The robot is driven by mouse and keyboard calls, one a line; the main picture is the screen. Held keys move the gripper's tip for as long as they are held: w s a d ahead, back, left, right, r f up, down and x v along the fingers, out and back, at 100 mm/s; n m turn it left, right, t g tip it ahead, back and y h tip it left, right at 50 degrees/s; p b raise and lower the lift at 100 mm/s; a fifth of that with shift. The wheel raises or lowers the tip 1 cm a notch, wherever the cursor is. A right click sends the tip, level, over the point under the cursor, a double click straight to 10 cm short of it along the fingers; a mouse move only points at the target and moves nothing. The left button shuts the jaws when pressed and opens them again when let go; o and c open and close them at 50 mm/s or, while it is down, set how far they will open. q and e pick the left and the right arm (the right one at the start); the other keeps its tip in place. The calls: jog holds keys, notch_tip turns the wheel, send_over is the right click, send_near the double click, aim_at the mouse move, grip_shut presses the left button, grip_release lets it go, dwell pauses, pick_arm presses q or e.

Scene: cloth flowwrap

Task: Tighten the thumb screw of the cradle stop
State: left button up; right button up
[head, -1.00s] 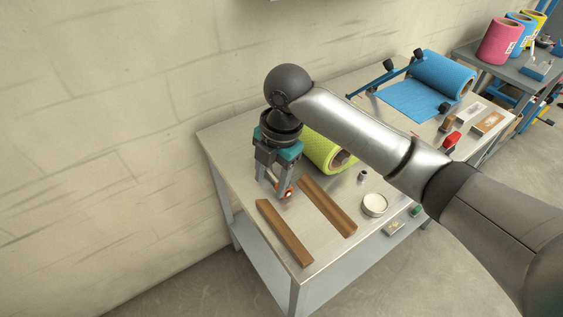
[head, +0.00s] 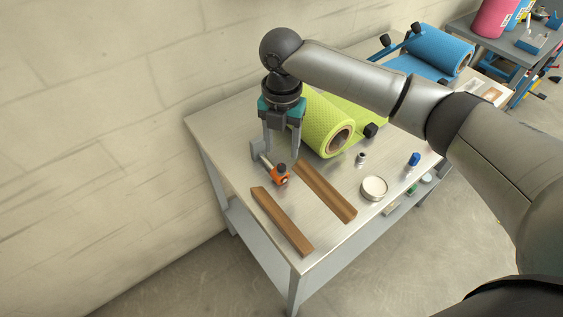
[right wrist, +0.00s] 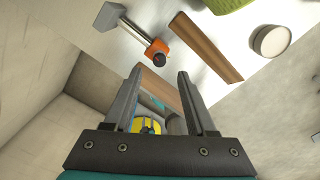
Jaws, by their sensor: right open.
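The cradle stop is an orange block (head: 280,178) on a metal rod that runs from a grey block (head: 256,148) on the table. A black thumb screw (head: 281,168) sits on the orange block. In the right wrist view, the orange block (right wrist: 157,47) and the dark thumb screw (right wrist: 159,60) lie just beyond the fingertips, between their lines. My right gripper (head: 281,156) points down, open and empty, above and a little behind the stop, apart from it. Its two fingers also show in the right wrist view (right wrist: 160,73). My left gripper is out of view.
Two wooden bars (head: 283,222) (head: 326,191) lie in front and to the right of the stop. A yellow-green roll (head: 318,122) is behind. A small metal cylinder (head: 361,158), a round white dish (head: 374,187) and a blue-topped item (head: 413,160) stand to the right.

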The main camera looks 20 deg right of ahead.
aim_at(282, 167)
notch_tip(282, 167, down, 6)
jog(key=shift+b, duration=0.4)
jog(key=shift+c, duration=0.4)
grip_shut()
